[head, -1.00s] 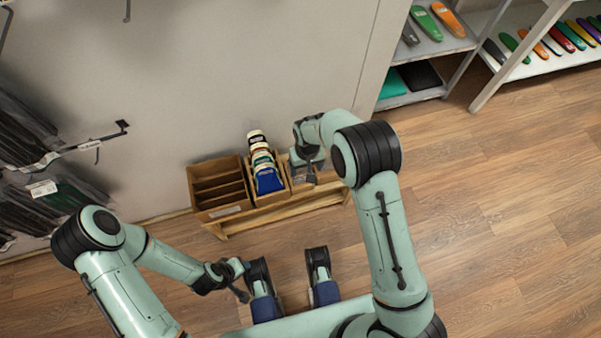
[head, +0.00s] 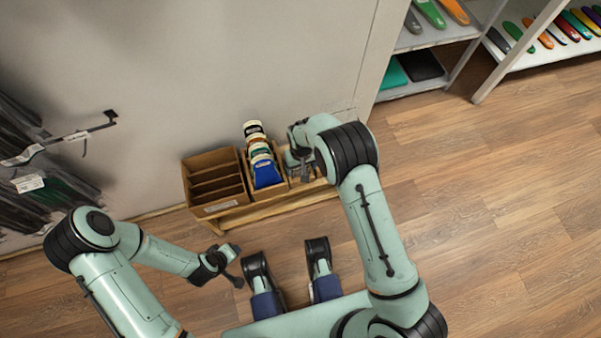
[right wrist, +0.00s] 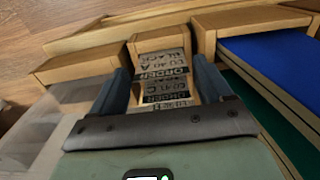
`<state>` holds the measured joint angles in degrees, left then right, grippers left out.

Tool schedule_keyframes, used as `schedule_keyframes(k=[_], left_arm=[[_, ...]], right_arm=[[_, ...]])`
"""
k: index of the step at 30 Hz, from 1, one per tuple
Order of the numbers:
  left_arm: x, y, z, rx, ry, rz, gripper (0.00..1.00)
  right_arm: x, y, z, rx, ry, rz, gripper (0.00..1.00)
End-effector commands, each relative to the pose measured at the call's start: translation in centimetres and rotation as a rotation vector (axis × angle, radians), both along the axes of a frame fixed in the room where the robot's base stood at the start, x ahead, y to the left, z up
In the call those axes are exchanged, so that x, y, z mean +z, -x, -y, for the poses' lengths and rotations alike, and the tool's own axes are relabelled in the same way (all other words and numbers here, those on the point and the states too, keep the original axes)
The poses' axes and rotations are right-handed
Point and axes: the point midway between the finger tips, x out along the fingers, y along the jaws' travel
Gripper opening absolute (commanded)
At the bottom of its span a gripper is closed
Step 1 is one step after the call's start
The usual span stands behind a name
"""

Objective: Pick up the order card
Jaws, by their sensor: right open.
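Order cards (right wrist: 163,79) with black and white print, "ORDER" among the words, stand in a narrow wooden holder (right wrist: 160,41) in the right wrist view. My right gripper (right wrist: 165,88) is open, with one blue-grey finger on each side of the cards. Whether the fingers touch the cards I cannot tell. In the head view my right gripper (head: 303,170) is at the right end of the wooden bench, and the arm hides the cards there. My left gripper (head: 233,268) is low on the left, away from the bench; its finger gap is unclear.
The wall is close behind. Hanging dark items (head: 35,180) are at the left. Floor on the right is clear.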

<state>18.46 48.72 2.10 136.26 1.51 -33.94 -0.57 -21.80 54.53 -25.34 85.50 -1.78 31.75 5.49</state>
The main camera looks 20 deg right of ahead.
Motion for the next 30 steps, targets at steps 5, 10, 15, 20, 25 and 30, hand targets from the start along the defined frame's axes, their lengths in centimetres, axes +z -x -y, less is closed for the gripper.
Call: schedule_keyframes(k=[5,10,15,20,25,30], left_arm=[[-1.5,-0.3,-0.6,0.011,-0.011,0.002,0.43],[-1.5,-0.1,-0.7,0.012,-0.012,-0.004,0.43],[-1.5,-0.1,-0.7,0.012,-0.011,-0.005,0.43],[-1.5,-0.1,-0.7,0.012,-0.011,-0.005,0.43],[-1.5,-0.1,-0.6,0.011,-0.012,-0.005,0.43],[-1.3,-0.1,-0.6,0.011,-0.011,-0.003,0.43]], right_arm=[[-3.0,-0.1,-0.1,-0.001,0.000,-0.002,0.79],[-3.2,-0.1,-0.1,0.000,0.000,0.001,0.79],[-3.2,-0.1,-0.1,-0.001,0.000,0.001,0.53],[-3.1,-0.1,-0.1,-0.001,0.000,0.000,0.37],[-3.1,-0.1,-0.1,-0.001,0.000,0.000,0.37],[-2.8,-0.1,-0.1,-0.001,0.000,0.001,0.37]])
